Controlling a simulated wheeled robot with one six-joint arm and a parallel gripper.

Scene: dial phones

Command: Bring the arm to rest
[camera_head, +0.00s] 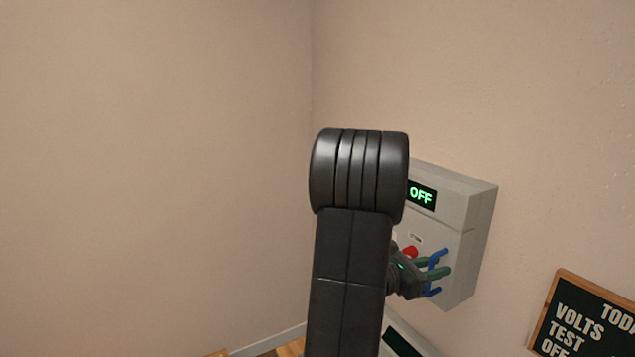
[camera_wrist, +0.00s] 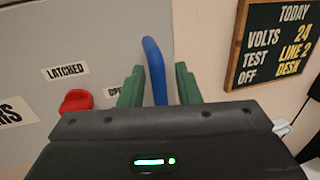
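My gripper (camera_wrist: 160,80) has its two green fingers apart, with a blue handle (camera_wrist: 153,68) showing between them in the wrist view. A gap shows beside the right finger; I cannot tell whether the left finger touches the handle. In the head view my gripper (camera_head: 434,268) is at the front of a grey wall box (camera_head: 462,255), low on its face, with blue handle parts (camera_head: 438,256) by the fingers. My dark arm hides the box's left side and part of its front.
A wood-framed board (camera_head: 587,318) hangs at the right, reading VOLTS 24, TEST LINE 2, OFF DESK. The left wall is bare.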

